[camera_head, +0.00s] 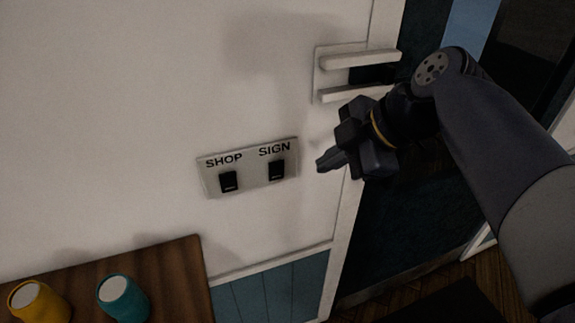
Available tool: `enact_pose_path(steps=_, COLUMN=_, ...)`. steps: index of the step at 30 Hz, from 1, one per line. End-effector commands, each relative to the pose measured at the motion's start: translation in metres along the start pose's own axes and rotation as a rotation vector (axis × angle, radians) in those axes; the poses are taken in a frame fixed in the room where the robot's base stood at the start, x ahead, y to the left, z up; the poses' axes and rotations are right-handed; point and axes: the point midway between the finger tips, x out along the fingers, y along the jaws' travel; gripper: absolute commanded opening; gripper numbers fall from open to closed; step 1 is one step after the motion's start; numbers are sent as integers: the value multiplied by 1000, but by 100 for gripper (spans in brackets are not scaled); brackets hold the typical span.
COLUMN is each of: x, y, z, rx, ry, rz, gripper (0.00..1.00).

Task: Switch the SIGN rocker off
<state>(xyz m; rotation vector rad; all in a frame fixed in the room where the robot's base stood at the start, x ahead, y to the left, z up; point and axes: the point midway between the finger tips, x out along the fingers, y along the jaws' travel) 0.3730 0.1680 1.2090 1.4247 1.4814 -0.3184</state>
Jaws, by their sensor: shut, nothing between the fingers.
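A pale switch plate (252,172) on the white wall carries two black rockers under printed labels. The SIGN rocker (277,170) is the right one, below the word SIGN. The SHOP rocker (228,181) is the left one. I cannot tell clearly which way either rocker is tipped. My gripper (322,165) is shut and empty. In the picture its tip is just right of the plate, apart from the SIGN rocker and pointing left. Nothing hides the SIGN rocker.
A white bracket-like fixture (360,60) with two bars is on the wall above my gripper. A wooden top (185,265) at lower left holds a yellow cup (38,302) and a teal cup (123,298). The wall left of the plate is clear.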

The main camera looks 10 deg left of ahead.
Motion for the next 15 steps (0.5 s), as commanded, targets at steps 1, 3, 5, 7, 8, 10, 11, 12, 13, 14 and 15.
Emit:
enact_pose_path(steps=1, x=0, y=0, z=0, rx=-4, ry=1, rz=0, gripper=0)
enact_pose_path(steps=3, x=0, y=0, z=0, rx=-4, ry=1, rz=0, gripper=0)
enact_pose_path(steps=5, x=0, y=0, z=0, rx=-3, ry=1, rz=0, gripper=0)
enact_pose_path(steps=7, x=0, y=0, z=0, rx=-2, ry=0, rz=0, gripper=0)
enact_pose_path(steps=8, x=0, y=0, z=0, rx=-2, ry=0, rz=0, gripper=0)
enact_pose_path(steps=10, x=1, y=0, z=0, rx=-2, ry=1, rz=-1, gripper=0)
enact_pose_path(steps=11, x=3, y=0, z=0, rx=-1, ry=1, rz=-1, gripper=0)
enact_pose_path(steps=12, x=5, y=0, z=0, rx=-1, ry=1, rz=-2, gripper=0)
enact_pose_path(steps=13, x=8, y=0, z=0, rx=-1, ry=1, rz=-2, gripper=0)
enact_pose_path(steps=14, x=12, y=0, z=0, rx=-1, ry=1, rz=-3, gripper=0)
enact_pose_path(steps=15, x=17, y=0, z=-1, rx=-1, ry=2, rz=-5, gripper=0)
